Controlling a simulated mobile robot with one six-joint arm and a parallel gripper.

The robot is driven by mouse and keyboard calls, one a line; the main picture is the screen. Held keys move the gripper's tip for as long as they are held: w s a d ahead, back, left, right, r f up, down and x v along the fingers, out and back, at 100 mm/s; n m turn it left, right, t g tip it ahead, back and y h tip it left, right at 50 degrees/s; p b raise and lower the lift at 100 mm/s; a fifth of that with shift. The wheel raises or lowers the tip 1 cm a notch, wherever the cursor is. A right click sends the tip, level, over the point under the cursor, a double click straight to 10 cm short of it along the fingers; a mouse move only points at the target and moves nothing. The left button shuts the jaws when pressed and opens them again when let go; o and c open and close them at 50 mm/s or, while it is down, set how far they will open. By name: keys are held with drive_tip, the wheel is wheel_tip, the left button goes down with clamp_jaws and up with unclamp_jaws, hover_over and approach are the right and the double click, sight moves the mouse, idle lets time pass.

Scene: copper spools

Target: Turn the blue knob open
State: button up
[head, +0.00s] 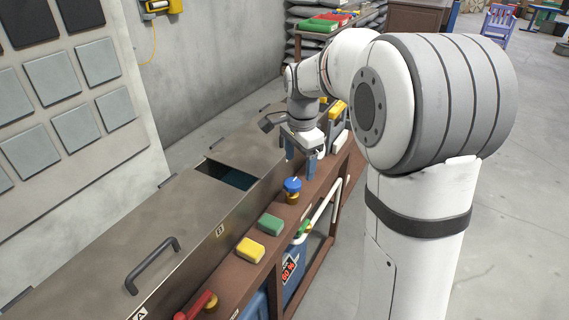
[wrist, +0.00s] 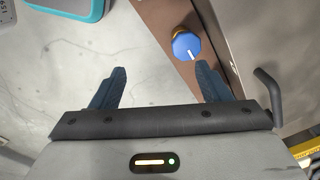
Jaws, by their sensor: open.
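The blue knob (head: 292,185) sits on a brass fitting on the brown ledge in front of the metal cabinet. It has a white pointer line on top. In the wrist view the blue knob (wrist: 186,46) is ahead of the right finger, to the upper right. My gripper (head: 301,165) is above the ledge, a little behind the knob in the head view. In the wrist view my gripper (wrist: 162,78) has its blue fingers spread apart with nothing between them. It does not touch the knob.
A green block (head: 270,224) and a yellow block (head: 250,250) lie on the ledge, nearer in the head view. A red handle (head: 200,305) is at the near end. The metal cabinet (head: 190,235) has a black handle and an open hatch. A white rail (head: 322,212) runs along the ledge front.

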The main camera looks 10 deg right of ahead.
sight(293, 182)
drive_tip(key=w+f+m, duration=0.2)
drive_tip(key=w, duration=0.1)
drive_tip(key=w+f+m, duration=0.1)
drive_tip(key=w, duration=0.1)
drive_tip(key=shift+w+a+f+g, duration=0.15)
drive_tip(key=shift+a+g, duration=0.15)
wheel_tip(293, 182, down, 8)
drive_tip(key=shift+r, duration=0.2)
drive_tip(key=shift+c, duration=0.3)
drive_tip(key=c, duration=0.9)
